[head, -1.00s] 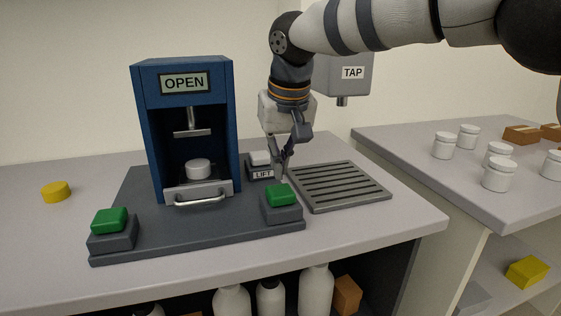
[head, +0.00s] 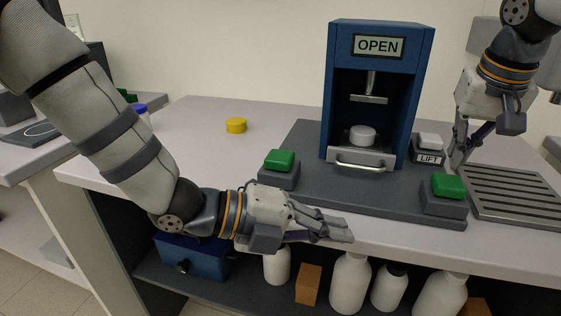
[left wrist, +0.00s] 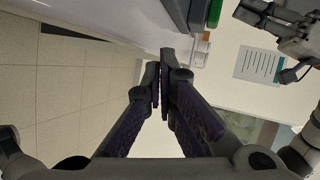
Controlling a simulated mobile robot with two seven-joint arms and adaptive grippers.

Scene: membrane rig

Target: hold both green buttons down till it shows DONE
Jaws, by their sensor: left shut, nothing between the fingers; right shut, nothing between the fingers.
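The blue press (head: 379,95) stands on a dark base plate, and its display (head: 379,46) reads OPEN. A white round piece (head: 362,135) sits inside it. The left green button (head: 279,160) and the right green button (head: 448,186) stand on grey blocks at the plate's front corners. My left gripper (head: 345,232) is shut and empty, in front of the counter edge, below and right of the left button. It also shows shut in the left wrist view (left wrist: 161,58). My right gripper (head: 456,165) is shut and empty, just behind the right button and beside the LIFT button (head: 430,141). Neither gripper visibly touches a green button.
A slotted drain tray (head: 512,194) lies right of the right button. A yellow round piece (head: 236,125) lies on the counter at left. White bottles (head: 350,283) and a blue box (head: 194,256) stand on the shelf below.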

